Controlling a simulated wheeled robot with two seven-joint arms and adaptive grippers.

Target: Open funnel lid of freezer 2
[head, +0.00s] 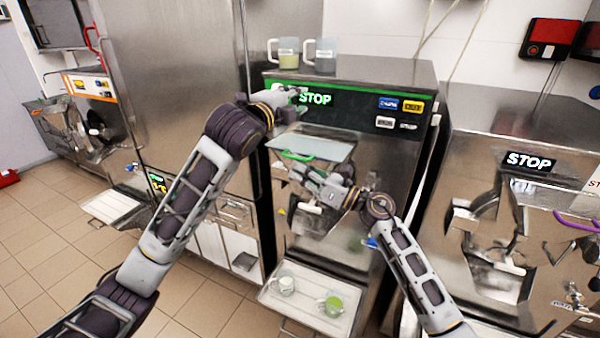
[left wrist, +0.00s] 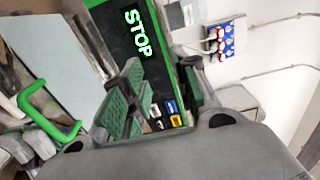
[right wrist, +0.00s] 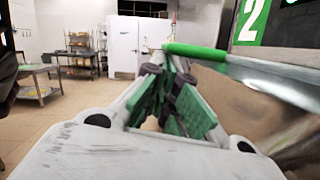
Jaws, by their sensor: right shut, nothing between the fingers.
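Freezer 2 (head: 370,97) is the middle steel machine with a green stripe and a lit STOP panel; its "2" label shows in the right wrist view (right wrist: 251,22). Its pale funnel lid (head: 325,147) has a green handle (head: 297,156), seen also in the left wrist view (left wrist: 42,110). My right gripper (head: 306,177) is shut and empty just below the handle. In the right wrist view the green handle (right wrist: 195,51) passes close by the fingertips; contact cannot be told. My left gripper (head: 292,98) is open and empty in front of the panel, above the lid.
Two jugs (head: 289,52) stand on top of freezer 2. A tray (head: 311,305) with two cups sits low in front. Another freezer (head: 525,130) stands at the right, and a tall steel cabinet (head: 175,75) at the left. Open tiled floor lies at the left.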

